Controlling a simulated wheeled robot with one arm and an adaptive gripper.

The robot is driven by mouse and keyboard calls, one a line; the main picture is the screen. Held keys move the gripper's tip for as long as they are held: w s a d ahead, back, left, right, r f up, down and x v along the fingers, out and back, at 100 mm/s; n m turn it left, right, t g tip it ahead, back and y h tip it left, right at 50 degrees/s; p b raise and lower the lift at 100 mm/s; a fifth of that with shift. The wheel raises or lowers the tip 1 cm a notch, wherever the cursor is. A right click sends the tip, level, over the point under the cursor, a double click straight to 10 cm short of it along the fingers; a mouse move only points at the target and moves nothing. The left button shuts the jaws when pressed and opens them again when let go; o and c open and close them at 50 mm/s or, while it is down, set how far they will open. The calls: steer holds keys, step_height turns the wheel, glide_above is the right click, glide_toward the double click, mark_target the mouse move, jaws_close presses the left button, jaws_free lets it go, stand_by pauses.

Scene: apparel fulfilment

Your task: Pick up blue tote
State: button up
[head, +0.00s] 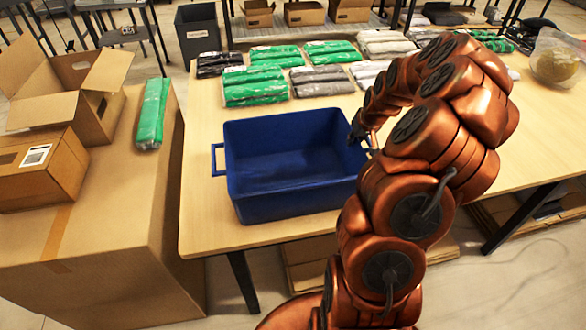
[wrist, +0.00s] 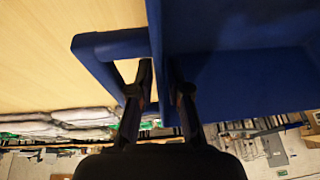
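The blue tote (head: 285,206) stands upright and looks empty on the wooden table, near its front edge. A handle (head: 216,160) sticks out on its left side. My gripper (head: 362,135) is at the tote's right side, its fingers mostly hidden by my arm in the head view. In the wrist view my gripper (wrist: 162,92) has its two fingers apart, one by the opening of the near handle (wrist: 108,46) and one on the tote side. The tote's rim lies between them. I cannot tell whether either finger touches it.
Green packs (head: 255,86) and grey packs (head: 320,80) lie behind the tote. A clear bag (head: 556,58) lies at the far right. Bare table shows left of the tote.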

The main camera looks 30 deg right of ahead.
stand_by(0.6)
jaws_close()
stand_by(0.5)
